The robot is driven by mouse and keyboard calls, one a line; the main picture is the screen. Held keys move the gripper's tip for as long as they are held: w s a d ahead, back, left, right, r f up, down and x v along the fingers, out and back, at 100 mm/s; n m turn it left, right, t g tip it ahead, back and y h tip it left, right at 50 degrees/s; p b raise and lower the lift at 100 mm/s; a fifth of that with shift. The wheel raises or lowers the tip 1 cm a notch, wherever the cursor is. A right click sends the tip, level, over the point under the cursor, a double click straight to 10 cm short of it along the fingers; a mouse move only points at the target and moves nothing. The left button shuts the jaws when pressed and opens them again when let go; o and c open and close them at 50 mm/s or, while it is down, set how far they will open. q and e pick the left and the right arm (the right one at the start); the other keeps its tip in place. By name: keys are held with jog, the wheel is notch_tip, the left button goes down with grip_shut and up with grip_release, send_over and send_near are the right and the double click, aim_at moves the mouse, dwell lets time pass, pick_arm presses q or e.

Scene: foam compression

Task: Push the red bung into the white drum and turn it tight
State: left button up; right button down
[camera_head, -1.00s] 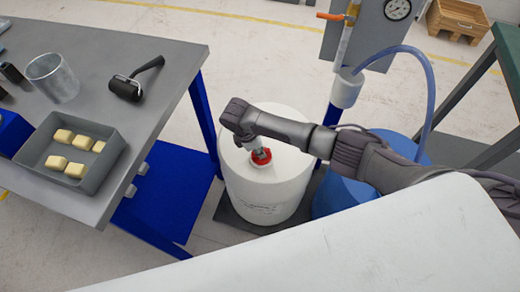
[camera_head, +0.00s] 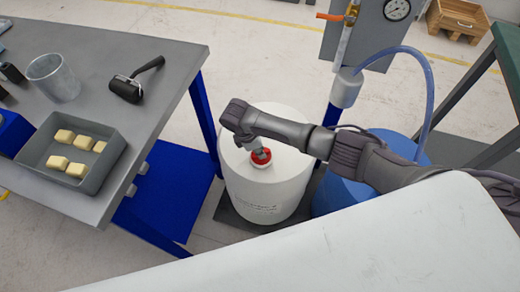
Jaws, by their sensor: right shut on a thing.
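The white drum (camera_head: 267,197) stands upright on a dark floor plate in the middle of the view. The red bung (camera_head: 260,158) sits at the opening in the drum's top, with a pale ring around it. My right gripper (camera_head: 258,151) comes down over the bung from above, its arm reaching in from the right. It is shut on the bung and covers part of it. How deep the bung sits cannot be told. My left gripper is not in view.
A blue drum (camera_head: 340,192) stands close right of the white drum. A blue hose (camera_head: 428,90) arches behind my arm.

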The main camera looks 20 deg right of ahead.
jog(key=shift+a+f, duration=0.1)
jog(key=shift+f, duration=0.15)
jog(key=m+g, duration=0.1)
jog(key=m, duration=0.2)
jog(key=shift+r+m+p, duration=0.1)
jog(key=shift+m+p, duration=0.25)
jog(key=shift+m, duration=0.05)
jog(key=m, duration=0.2)
jog(key=shift+m+g+y, duration=0.4)
jog(key=shift+m, duration=0.5)
jog(key=c, duration=1.1)
grip_release()
jog(key=shift+w, duration=0.1)
